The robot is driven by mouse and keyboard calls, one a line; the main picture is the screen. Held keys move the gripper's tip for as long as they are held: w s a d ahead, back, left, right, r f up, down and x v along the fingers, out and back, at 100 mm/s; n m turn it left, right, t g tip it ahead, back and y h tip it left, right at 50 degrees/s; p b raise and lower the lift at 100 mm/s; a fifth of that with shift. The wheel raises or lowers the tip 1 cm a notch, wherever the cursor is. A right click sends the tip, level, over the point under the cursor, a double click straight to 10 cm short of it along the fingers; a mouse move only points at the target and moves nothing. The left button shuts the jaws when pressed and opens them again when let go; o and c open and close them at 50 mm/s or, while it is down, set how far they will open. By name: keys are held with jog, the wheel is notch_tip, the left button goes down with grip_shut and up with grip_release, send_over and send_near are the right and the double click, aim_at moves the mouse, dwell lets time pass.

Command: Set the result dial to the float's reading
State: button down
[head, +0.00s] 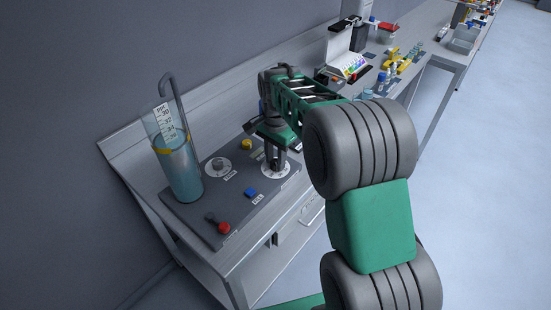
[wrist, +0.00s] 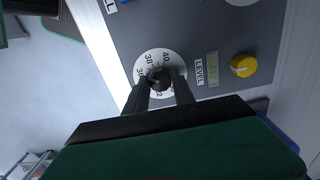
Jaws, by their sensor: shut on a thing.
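The result dial (wrist: 148,61) is a white disc with numbers around its edge, such as 38 and 40, and a dark knob (wrist: 159,78) in its middle. It also shows in the head view (head: 268,170) on the grey panel. My gripper (wrist: 161,86) points at the dial with its two dark fingers on either side of the knob, shut on it. The knob's pointer is mostly hidden between the fingers. The float's scale (head: 165,122) stands in a tall clear cylinder (head: 181,172) of bluish liquid, with a yellow ring near the surface. The scale's exact reading is too small to tell.
The panel (head: 187,214) also carries a second white dial (head: 217,167), a yellow knob (head: 246,145), a blue button (head: 250,192) and a red knob (head: 224,227). A bent grey pipe (head: 173,92) rises by the cylinder. Bottles and a colourful rack (head: 354,66) stand farther along the bench.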

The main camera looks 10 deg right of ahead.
aim_at(276, 162)
jog(key=shift+m, duration=1.2)
jog(key=c, duration=1.1)
grip_release()
jog(key=shift+o, duration=0.2)
jog(key=shift+r, duration=0.1)
notch_tip(276, 162, up, 7)
jog(key=shift+f+b, duration=0.1)
jog(key=shift+b, duration=0.4)
jog(key=shift+r, duration=0.4)
